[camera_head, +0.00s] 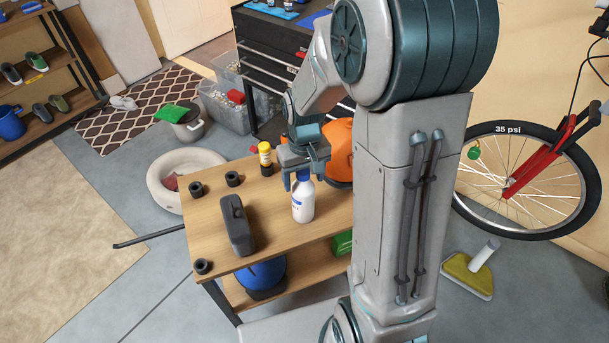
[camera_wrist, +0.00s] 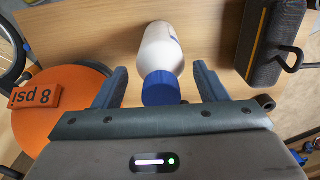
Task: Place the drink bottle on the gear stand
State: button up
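The white drink bottle (camera_head: 302,204) with a blue cap stands upright on a two-level wooden stand (camera_head: 290,233). My gripper (camera_head: 305,177) is right above it, pointing down, with its fingers on either side of the cap. In the wrist view the bottle (camera_wrist: 160,48) lies between the two fingers (camera_wrist: 160,85), with a gap on each side of the cap, so the gripper is open and empty. I cannot tell if this wooden stand is the gear stand; no other thing is clearly one.
A dark grey case (camera_head: 236,225) stands left of the bottle. A yellow-capped bottle (camera_head: 265,154) and an orange round object (camera_head: 340,150) are behind it. Several black rings, one here (camera_head: 233,179), sit near the stand's edges. A bicycle wheel (camera_head: 525,180) is at right.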

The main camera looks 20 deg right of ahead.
notch_tip(320, 180, up, 11)
jog(key=shift+r, duration=0.1)
jog(key=s+r+m+t, duration=0.1)
jog(key=s+r+t, duration=0.1)
jog(key=s, duration=1.2)
jog(key=shift+d+t, duration=0.15)
jog(key=shift+t, duration=0.35)
jog(key=shift+s, duration=0.1)
dwell(0.4)
